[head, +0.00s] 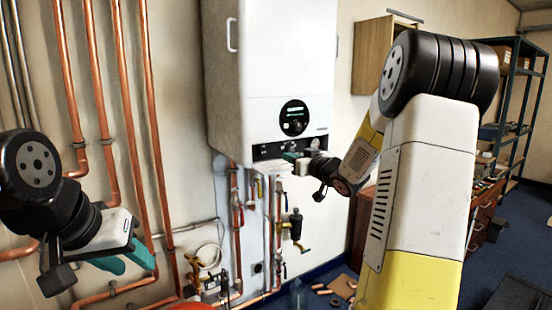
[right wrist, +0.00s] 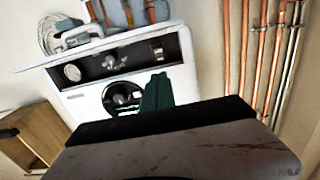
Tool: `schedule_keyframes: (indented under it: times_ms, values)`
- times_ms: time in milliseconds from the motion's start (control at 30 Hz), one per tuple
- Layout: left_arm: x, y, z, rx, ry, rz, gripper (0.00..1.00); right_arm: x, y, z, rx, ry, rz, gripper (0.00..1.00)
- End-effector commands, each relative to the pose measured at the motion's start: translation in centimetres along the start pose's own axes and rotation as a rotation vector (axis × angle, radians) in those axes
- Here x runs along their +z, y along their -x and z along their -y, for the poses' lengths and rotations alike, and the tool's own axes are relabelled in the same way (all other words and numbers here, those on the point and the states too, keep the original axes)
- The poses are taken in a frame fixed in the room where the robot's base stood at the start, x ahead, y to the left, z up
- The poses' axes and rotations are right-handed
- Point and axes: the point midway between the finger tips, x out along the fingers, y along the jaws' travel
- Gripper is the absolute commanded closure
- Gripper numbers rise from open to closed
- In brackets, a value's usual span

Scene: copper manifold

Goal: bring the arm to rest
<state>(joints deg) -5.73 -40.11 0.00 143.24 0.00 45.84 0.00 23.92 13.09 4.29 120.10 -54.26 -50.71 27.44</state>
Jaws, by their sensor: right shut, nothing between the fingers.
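My left gripper (head: 138,268) is at the lower left of the head view, in front of the copper pipes. Its two teal fingers stand apart with nothing seen between them. My right gripper (head: 288,157) is at the lower front of the white boiler (head: 272,60), below its round dial (head: 294,118). In the right wrist view its teal fingers (right wrist: 157,95) are together and empty, beside the dial (right wrist: 122,97). I cannot tell whether they touch the boiler. My right arm fills much of the head view's right half.
Copper pipes (head: 118,90) run up the left wall. Valves and thinner pipes (head: 237,215) hang below the boiler. A wooden cabinet (head: 370,55) is on the wall to the right. A shelf rack (head: 520,100) and a wooden drawer unit (head: 482,215) stand at the far right.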

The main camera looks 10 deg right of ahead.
Motion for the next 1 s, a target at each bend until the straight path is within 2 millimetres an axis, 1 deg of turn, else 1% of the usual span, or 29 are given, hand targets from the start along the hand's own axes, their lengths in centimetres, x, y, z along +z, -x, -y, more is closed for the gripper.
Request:
schedule_keyframes:
  times_ms: [167,233,267,367,467,500,567,600,667,700,800,900,1000]
  values:
    - [0.0,0.0,0.0,0.000,0.000,0.000,0.61,-0.2,0.1,0.1,0.012,0.005,0.008,1.00]
    - [0.0,0.0,0.0,0.000,0.000,0.000,0.61,-0.8,0.4,0.2,0.044,0.017,0.029,1.00]
    - [0.0,0.0,0.0,0.000,0.000,0.000,0.61,-1.1,0.7,0.3,0.067,0.021,0.046,1.00]
    - [0.0,0.0,0.0,0.000,0.000,0.000,0.61,-2.2,2.7,1.0,0.170,0.036,0.132,1.00]
    - [0.0,0.0,0.0,0.000,0.000,0.000,0.61,-2.6,6.4,2.4,0.278,0.023,0.255,1.00]
    - [0.0,0.0,0.0,0.000,0.000,0.000,0.61,-2.4,8.2,3.1,0.312,0.008,0.311,1.00]
    - [0.0,0.0,0.0,0.000,0.000,0.000,0.61,-1.7,11.2,4.8,0.346,-0.024,0.399,1.00]
    - [0.0,0.0,0.0,0.000,0.000,0.000,0.61,-1.0,13.2,6.1,0.358,-0.049,0.459,1.00]
    - [0.0,0.0,0.0,0.000,0.000,0.000,0.61,0.2,16.5,8.4,0.358,-0.090,0.553,1.00]
    - [0.0,0.0,0.0,0.000,0.000,0.000,0.61,1.1,18.6,10.1,0.346,-0.119,0.613,1.00]
    - [0.0,0.0,0.0,0.000,0.000,0.000,0.61,3.3,23.4,14.3,0.291,-0.183,0.748,1.00]
    - [0.0,0.0,0.0,0.000,0.000,0.000,0.61,4.9,26.9,17.7,0.225,-0.227,0.847,1.00]
    - [0.0,0.0,0.0,0.000,0.000,0.000,0.61,5.9,29.2,19.9,0.173,-0.252,0.910,1.00]
